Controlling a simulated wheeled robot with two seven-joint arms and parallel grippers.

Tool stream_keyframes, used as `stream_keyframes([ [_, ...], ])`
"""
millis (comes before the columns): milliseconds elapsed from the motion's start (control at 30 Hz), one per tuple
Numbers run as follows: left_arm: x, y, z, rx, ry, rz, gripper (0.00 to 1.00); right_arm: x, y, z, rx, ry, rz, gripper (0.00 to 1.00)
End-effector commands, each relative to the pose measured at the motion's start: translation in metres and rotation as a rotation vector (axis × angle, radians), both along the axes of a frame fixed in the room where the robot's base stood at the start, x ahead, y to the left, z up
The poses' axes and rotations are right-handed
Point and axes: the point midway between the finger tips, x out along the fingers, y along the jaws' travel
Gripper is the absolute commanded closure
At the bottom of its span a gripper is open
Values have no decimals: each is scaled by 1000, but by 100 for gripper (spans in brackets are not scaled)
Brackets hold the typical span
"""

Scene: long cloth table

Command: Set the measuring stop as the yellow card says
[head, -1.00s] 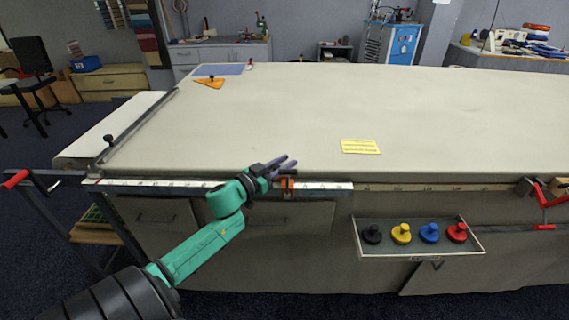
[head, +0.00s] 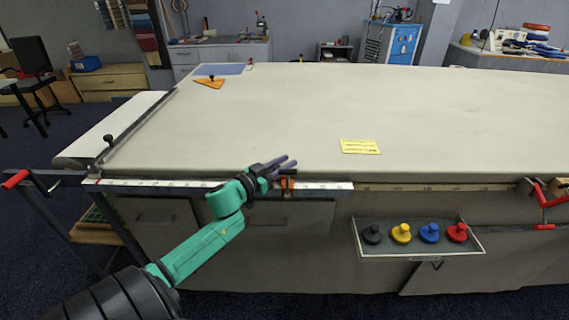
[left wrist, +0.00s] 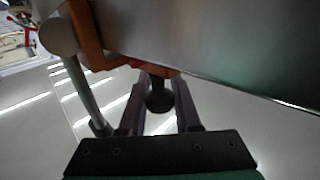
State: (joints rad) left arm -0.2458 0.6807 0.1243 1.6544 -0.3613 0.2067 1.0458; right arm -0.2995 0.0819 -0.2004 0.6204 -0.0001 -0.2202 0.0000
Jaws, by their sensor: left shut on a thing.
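The yellow card (head: 360,146) lies on the table top right of centre; its print is too small to read. A white measuring scale (head: 170,184) runs along the table's front edge. The orange measuring stop (head: 287,187) sits on that scale, right of its middle. My left gripper (head: 285,163) is at the stop, its fingers pointing right and partly covering it. In the left wrist view, the fingers (left wrist: 158,105) are shut on the stop's dark knob (left wrist: 158,97), under the orange bracket (left wrist: 92,40). My right gripper is not in view.
A tray (head: 468,251) with black, yellow, blue and red knobbed pieces hangs at the front right. A red-handled clamp (head: 545,200) is at the right edge. An orange triangle (head: 210,83) lies at the far left corner. The middle of the table top is clear.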

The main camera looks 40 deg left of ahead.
Motion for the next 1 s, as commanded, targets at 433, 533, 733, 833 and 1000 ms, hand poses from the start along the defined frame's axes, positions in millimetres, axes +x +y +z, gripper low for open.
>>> stream_keyframes([
  [433,-7,9,-2,0,9,0,100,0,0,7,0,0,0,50],
  [533,-20,27,0,1,12,2,100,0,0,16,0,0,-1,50],
  [733,-50,66,-1,1,12,3,100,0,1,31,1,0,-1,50],
  [833,-58,76,-2,0,9,2,100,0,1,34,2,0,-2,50],
  [1000,-62,80,-3,-1,5,1,100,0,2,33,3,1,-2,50],
])
